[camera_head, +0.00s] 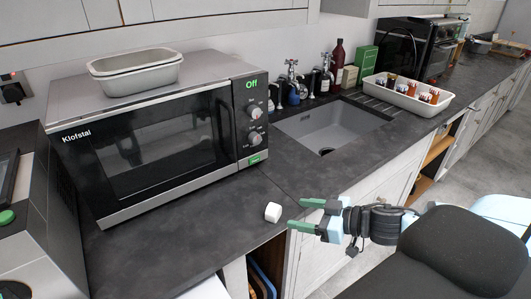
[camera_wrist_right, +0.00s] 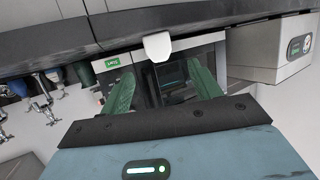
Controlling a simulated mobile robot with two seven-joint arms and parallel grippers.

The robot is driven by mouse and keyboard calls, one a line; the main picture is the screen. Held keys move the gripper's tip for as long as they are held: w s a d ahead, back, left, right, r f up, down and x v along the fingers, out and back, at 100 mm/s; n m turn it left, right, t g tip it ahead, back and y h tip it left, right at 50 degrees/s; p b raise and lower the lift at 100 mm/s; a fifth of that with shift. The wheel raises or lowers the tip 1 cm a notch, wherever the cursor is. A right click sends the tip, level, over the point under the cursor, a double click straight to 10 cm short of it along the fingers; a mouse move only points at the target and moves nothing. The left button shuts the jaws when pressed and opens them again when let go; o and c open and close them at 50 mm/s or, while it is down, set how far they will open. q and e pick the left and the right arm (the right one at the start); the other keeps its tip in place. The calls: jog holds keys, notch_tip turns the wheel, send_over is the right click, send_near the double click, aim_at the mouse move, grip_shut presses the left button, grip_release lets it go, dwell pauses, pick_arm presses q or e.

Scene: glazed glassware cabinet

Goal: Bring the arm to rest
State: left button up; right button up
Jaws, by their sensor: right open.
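My right gripper (camera_head: 305,214) is open, its two green fingers apart and nothing between them. It is at the front edge of the counter, pointing left. In the right wrist view its fingers (camera_wrist_right: 160,68) are spread, with the microwave beyond. A small white block (camera_head: 272,212) lies on the dark counter just beyond the fingertips, apart from them. The block also shows in the right wrist view (camera_wrist_right: 157,46). My left gripper is not seen.
A closed microwave (camera_head: 160,150) with white trays (camera_head: 136,72) on top stands behind the block. A sink (camera_head: 330,128) lies at the back right, beside a white crate (camera_head: 409,97) of small jars. Bare counter (camera_head: 185,235) lies in front of the microwave.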

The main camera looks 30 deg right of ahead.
jog(key=s+a+f+m+h, duration=0.2)
jog(key=s+f, duration=0.3)
jog(key=f, duration=0.3)
jog(key=s+a+f+m+h, duration=0.1)
jog(key=s+f+h, duration=0.1)
jog(key=s+f, duration=0.35)
jog(key=s+a+f+m+g+h, duration=0.1)
jog(key=s+a+f+g, duration=0.2)
jog(key=s+a+f, duration=0.6)
notch_tip(320, 180, down, 2)
jog(key=shift+s+a+f+h, duration=0.15)
jog(key=shift+s+a+h, duration=0.15)
jog(key=shift+a, duration=0.75)
